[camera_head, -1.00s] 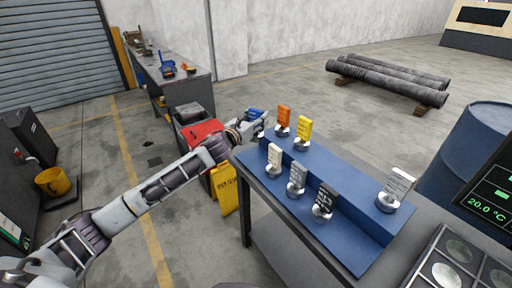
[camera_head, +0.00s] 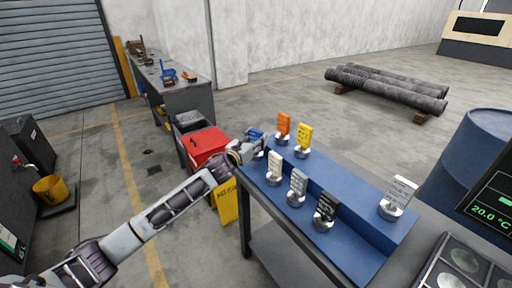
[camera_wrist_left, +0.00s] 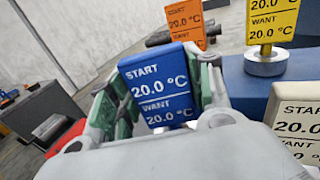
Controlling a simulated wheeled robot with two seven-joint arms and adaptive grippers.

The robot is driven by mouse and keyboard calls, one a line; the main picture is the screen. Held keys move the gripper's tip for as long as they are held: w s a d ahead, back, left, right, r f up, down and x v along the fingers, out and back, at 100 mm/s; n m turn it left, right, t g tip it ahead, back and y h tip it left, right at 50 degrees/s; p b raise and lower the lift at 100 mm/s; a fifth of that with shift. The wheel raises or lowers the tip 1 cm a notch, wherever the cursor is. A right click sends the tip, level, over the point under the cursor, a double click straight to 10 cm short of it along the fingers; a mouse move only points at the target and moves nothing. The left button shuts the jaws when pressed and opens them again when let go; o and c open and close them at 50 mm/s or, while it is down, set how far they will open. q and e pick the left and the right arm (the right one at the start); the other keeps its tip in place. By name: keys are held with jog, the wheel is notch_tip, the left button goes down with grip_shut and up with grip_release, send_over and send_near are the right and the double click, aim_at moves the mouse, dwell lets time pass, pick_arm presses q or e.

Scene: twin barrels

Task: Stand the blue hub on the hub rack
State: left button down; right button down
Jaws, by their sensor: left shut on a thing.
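The blue hub (camera_head: 255,134) is upright in my left gripper (camera_head: 253,145), at the far left end of the blue stepped hub rack (camera_head: 350,207). In the left wrist view the blue hub (camera_wrist_left: 157,82) reads START 20.0 °C and WANT, and the green-padded fingers are shut on its sides. Its foot is mostly hidden, so I cannot tell if it touches the rack. The orange hub (camera_head: 283,124) and yellow hub (camera_head: 304,136) stand just right of it on the rack. My right gripper is not in view.
White (camera_head: 274,165), grey (camera_head: 297,184) and black (camera_head: 325,207) hubs stand on the front step; a pale hub (camera_head: 400,192) stands at the right end. Between yellow and pale the upper step is clear. A red-topped cart (camera_head: 206,143) and blue barrel (camera_head: 470,150) flank the table.

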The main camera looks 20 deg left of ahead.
pick_arm(q)
notch_tip(320, 180, down, 2)
jog(key=shift+f, duration=0.7)
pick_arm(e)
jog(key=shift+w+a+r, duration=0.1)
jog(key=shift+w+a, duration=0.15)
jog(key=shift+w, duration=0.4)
pick_arm(q)
jog(key=shift+f+b, duration=0.1)
jog(key=shift+b, duration=0.2)
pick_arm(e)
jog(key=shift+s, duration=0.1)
pick_arm(q)
jog(key=c, duration=0.9)
grip_release()
jog(key=shift+f, duration=0.15)
jog(key=shift+c, duration=0.2)
jog(key=o, duration=0.3)
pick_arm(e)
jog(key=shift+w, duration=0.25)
